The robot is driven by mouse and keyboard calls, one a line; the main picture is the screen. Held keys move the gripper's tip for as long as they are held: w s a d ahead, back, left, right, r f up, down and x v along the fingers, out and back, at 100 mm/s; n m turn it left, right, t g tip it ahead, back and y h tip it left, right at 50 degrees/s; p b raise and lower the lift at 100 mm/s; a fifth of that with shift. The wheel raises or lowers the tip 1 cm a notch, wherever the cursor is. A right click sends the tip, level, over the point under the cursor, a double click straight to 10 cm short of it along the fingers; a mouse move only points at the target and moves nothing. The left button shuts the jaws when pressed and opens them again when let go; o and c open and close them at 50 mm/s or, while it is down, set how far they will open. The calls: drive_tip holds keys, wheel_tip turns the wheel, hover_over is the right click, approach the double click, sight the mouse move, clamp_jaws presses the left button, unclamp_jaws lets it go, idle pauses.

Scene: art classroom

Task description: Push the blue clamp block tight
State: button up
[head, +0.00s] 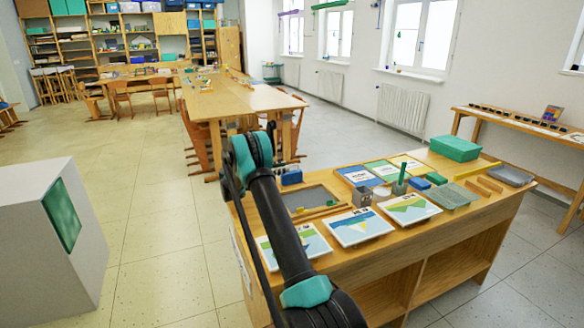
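A blue block (291,177) sits at the far left edge of the wooden work table (398,258), just right of my arm. It may be the clamp block, but it is too small to tell.
A white pedestal (40,245) stands at left. Open floor (160,235) lies between it and the table.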

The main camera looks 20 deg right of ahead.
sight(292, 166)
drive_tip(key=shift+w+d, duration=0.1)
drive_tip(key=shift+d, duration=2.55)
drive_tip(key=shift+c, duration=0.5)
clamp_jaws()
